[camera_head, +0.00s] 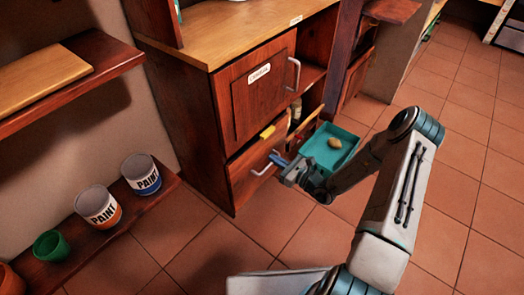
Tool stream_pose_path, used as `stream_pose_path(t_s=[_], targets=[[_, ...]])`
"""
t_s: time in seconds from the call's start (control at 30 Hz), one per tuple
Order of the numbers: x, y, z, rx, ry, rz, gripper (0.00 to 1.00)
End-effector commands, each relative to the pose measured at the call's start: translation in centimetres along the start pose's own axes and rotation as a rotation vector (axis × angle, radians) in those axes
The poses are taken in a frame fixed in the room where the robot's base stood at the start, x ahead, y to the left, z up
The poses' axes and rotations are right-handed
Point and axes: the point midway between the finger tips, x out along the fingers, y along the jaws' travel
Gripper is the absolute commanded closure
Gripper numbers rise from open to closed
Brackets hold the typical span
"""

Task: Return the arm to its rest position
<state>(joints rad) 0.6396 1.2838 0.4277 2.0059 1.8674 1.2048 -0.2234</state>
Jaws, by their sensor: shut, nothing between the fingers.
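My arm (395,205) reaches from the bottom right of the head view, bends at an elbow and runs down-left to the dark wood cabinet. My gripper (279,161) is shut and empty. It is low in front of the cabinet, close to the handle (266,165) of the lower drawer (243,176). I cannot tell whether it touches the handle. My forearm passes in front of a teal tray (350,137) and hides part of it.
A yellowish item (335,143) lies in the tray. A labelled cabinet door (255,95) is above the drawer. Paint cans (141,174) (98,206) and a green pot (51,247) stand on a low shelf at left. Tiled floor (465,120) is clear at right.

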Motion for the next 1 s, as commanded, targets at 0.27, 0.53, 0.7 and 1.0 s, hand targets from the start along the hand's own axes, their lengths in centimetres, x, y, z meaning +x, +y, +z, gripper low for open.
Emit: stream_pose_path(t_s=[0.27, 0.53, 0.7, 1.0], targets=[[-4.9, 0.6, 0.1, 0.002, 0.002, 0.014, 1.0], [-6.6, 0.6, -0.1, 0.002, 0.0, 0.014, 1.0], [-6.6, 0.5, -0.1, 0.001, 0.001, 0.014, 1.0], [-5.8, 3.4, 9.1, -0.172, 0.043, 0.262, 1.0]])
